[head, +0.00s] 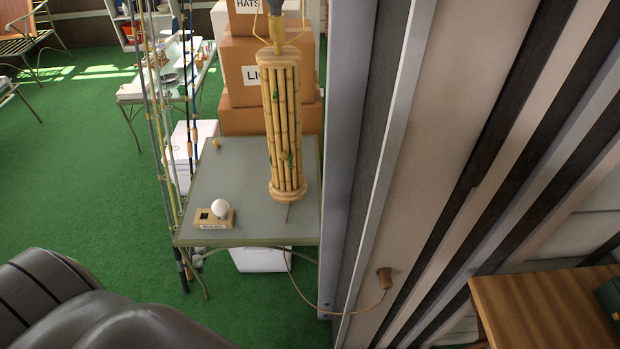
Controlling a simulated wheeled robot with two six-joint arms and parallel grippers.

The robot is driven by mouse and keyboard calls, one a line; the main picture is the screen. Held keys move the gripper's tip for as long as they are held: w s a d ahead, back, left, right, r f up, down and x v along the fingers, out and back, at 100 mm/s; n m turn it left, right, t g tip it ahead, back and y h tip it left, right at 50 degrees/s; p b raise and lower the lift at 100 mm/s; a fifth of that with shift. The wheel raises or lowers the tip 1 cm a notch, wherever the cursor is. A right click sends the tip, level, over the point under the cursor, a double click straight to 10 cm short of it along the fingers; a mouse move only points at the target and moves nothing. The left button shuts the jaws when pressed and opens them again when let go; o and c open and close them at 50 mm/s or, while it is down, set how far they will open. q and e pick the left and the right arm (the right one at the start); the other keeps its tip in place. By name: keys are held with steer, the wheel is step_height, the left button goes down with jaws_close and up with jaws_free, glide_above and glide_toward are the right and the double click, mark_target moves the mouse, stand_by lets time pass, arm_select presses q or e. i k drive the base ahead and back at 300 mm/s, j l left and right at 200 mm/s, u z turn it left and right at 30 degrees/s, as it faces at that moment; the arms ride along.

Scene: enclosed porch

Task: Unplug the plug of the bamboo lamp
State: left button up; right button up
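The bamboo lamp (285,125) stands upright on a grey-green table, beside the wall. Its body is a tall bundle of bamboo canes with a yellowish neck and a grey part on top, cut off by the picture's upper edge. A thin brown cord (297,287) hangs below the table's front edge and curves right to the plug. The plug (384,275) is a small brown cylinder against the pale wall panel. The outlet behind it is hidden. Neither of my grippers is in view.
The grey-green table (235,170) also holds a white egg-like ball on a small wooden stand (215,218). Fishing rods (160,120) stand at its left. Cardboard boxes (243,120) are stacked behind. A wooden surface (545,310) sits at lower right, near the plug.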

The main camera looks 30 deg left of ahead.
mark_target(385, 273)
steer(key=k+l+z, duration=0.7)
steer(key=k+l, duration=0.1)
steer(key=l, duration=0.1)
